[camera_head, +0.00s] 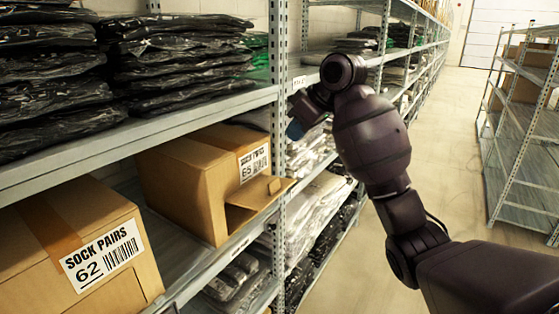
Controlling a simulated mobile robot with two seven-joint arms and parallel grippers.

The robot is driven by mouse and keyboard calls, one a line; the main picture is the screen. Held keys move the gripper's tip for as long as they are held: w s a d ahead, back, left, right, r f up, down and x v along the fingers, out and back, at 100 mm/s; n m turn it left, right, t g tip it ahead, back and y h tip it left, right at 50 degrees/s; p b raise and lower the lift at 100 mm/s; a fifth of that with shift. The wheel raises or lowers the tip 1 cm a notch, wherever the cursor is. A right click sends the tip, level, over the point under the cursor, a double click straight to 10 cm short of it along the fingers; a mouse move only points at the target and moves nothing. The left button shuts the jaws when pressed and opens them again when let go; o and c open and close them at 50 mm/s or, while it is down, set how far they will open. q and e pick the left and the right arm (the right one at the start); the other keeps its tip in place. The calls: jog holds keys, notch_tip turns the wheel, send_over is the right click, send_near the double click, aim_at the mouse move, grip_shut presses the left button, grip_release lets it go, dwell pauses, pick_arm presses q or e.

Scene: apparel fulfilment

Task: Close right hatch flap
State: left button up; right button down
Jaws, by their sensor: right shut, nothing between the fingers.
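A brown cardboard box labelled 65 (180,185) sits on the middle shelf. A small cardboard flap (262,191) stands out from the lower front of this box, below its label, beside a hatch opening. The flap is open. My right arm reaches in from the right, and my right gripper (296,128) is up by the shelf post, above and to the right of the flap and apart from it. The gripper is small and partly hidden by my wrist; it is shut and empty. My left gripper is not in view.
A second box, labelled Sock Pairs 62 (75,255), stands nearer on the left. The perforated shelf post (279,190) rises just right of the flap. Bagged garments (180,55) fill the shelf above. The aisle floor (440,150) is clear; a metal rack (520,130) stands at right.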

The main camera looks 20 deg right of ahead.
jog(key=p, duration=0.1)
send_over(278, 193)
jog(key=f, duration=0.8)
jog(key=shift+w+a+f, duration=0.3)
jog(key=shift+w+a, duration=0.05)
jog(key=shift+s+d+f+p, duration=0.1)
jog(key=shift+s+f+p, duration=0.1)
jog(key=shift+f, duration=0.35)
jog(key=shift+s+d+f+p, duration=0.1)
jog(key=shift+f+p, duration=0.1)
jog(key=shift+f, duration=0.35)
jog(key=shift+d+f, duration=0.1)
jog(key=shift+f, duration=0.6)
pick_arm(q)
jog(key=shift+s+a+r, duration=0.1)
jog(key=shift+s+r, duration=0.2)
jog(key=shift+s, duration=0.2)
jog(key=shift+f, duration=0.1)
pick_arm(e)
jog(key=shift+f, duration=0.1)
